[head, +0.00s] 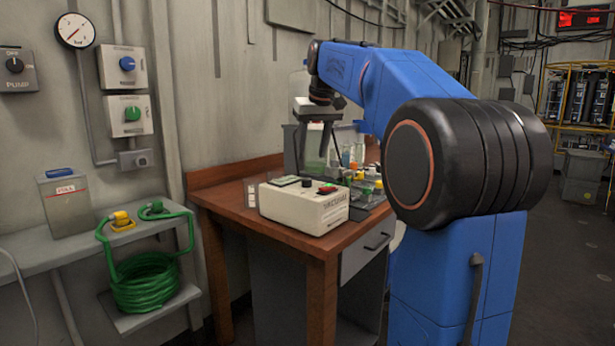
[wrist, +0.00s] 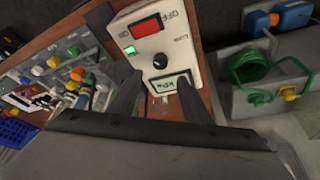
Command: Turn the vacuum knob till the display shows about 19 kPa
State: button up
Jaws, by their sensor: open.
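The vacuum box (head: 303,207) is a cream unit standing on the wooden table. In the wrist view the box (wrist: 190,38) shows a red rocker switch (wrist: 147,26), a lit green lamp (wrist: 130,50), a small dark knob (wrist: 160,61) and a display (wrist: 170,86). The display's digits are too small and tilted to read. My gripper (head: 318,155) is above and behind the box in the head view. In the wrist view my gripper (wrist: 158,88) is open, its two fingers on either side of the display, with the knob beyond the fingertips. Nothing is between the fingers.
Bottles and coloured-cap vials (head: 365,180) crowd the table behind and right of the box. A wall gauge (head: 75,30) and knob boxes are on the wall. The table front-left (head: 270,235) is bare.

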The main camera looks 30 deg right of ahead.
aim_at(306, 179)
jog(key=x, duration=0.9)
jog(key=shift+w+f, duration=0.1)
jog(key=shift+f, duration=0.25)
jog(key=c, duration=1)
jog(key=shift+m, duration=0.3)
jog(key=m+h, duration=0.1)
jog(key=m, duration=0.1)
jog(key=m+g, duration=0.1)
jog(key=m, duration=0.1)
jog(key=shift+w+a+h, duration=0.1)
jog(key=shift+a+h, duration=0.1)
jog(key=shift+h, duration=0.2)
jog(key=m+g, duration=0.1)
jog(key=m, duration=0.2)
jog(key=m+h, duration=0.1)
jog(key=m, duration=0.2)
jog(key=shift+w+a+m+g, duration=0.1)
jog(key=shift+m+g, duration=0.2)
jog(key=shift+g, duration=0.1)
